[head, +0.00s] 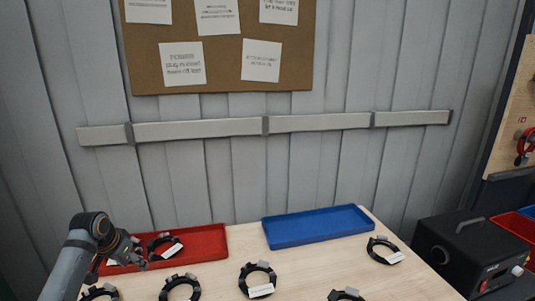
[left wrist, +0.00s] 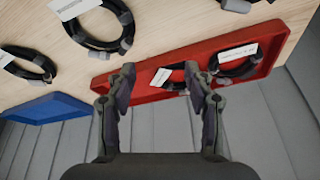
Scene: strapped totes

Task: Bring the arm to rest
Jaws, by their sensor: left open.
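My left gripper (head: 137,253) is at the left of the head view, over the front left part of the red tray (head: 208,247). In the left wrist view the left gripper (left wrist: 159,72) has its two fingers spread apart, with nothing held between them. A black ring with a white tag (head: 165,246) lies in the red tray, beside the gripper. The left wrist view shows two tagged black items in that tray, one (left wrist: 238,66) at the right and one (left wrist: 178,82) partly hidden behind a finger. My right gripper is not in view.
An empty blue tray (head: 315,227) stands on the wooden table (head: 225,272), right of the red tray. Several tagged black rings, one (head: 257,279) near the middle, lie on the table. A black box (head: 470,250) stands at the right. A grey wall is behind.

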